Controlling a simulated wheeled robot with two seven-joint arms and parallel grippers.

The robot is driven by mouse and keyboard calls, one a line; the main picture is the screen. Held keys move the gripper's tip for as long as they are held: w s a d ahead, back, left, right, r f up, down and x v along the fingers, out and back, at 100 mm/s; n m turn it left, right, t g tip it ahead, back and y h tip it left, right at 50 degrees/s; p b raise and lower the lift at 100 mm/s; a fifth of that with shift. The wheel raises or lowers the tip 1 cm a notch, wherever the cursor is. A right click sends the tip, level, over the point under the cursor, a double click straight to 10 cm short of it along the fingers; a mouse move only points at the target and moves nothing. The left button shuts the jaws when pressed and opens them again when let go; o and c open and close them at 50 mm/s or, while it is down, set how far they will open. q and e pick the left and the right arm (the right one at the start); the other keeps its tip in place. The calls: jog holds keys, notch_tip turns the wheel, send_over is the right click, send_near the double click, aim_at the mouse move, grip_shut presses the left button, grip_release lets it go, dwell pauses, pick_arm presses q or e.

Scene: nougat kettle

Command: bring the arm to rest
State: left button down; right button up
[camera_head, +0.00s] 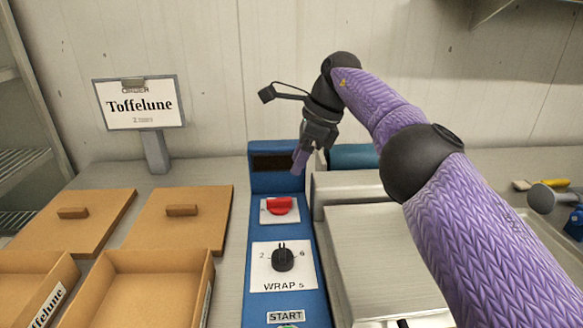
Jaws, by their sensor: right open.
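My right arm, in a purple knitted sleeve with black joints, comes in from the lower right of the head view. My right gripper (300,160) hangs with its purple fingers pointing down, in front of the dark display at the top of the blue control panel (249,225). It is open and I see nothing held in it. Whether the fingertips touch the panel I cannot tell. The panel carries a red switch (279,206), a black dial (283,258) on a plate marked WRAP s, and a START label (286,316). My left gripper is out of view.
A Toffelune sign (140,104) stands at the back left. Brushes and a blue item (575,224) lie far right.

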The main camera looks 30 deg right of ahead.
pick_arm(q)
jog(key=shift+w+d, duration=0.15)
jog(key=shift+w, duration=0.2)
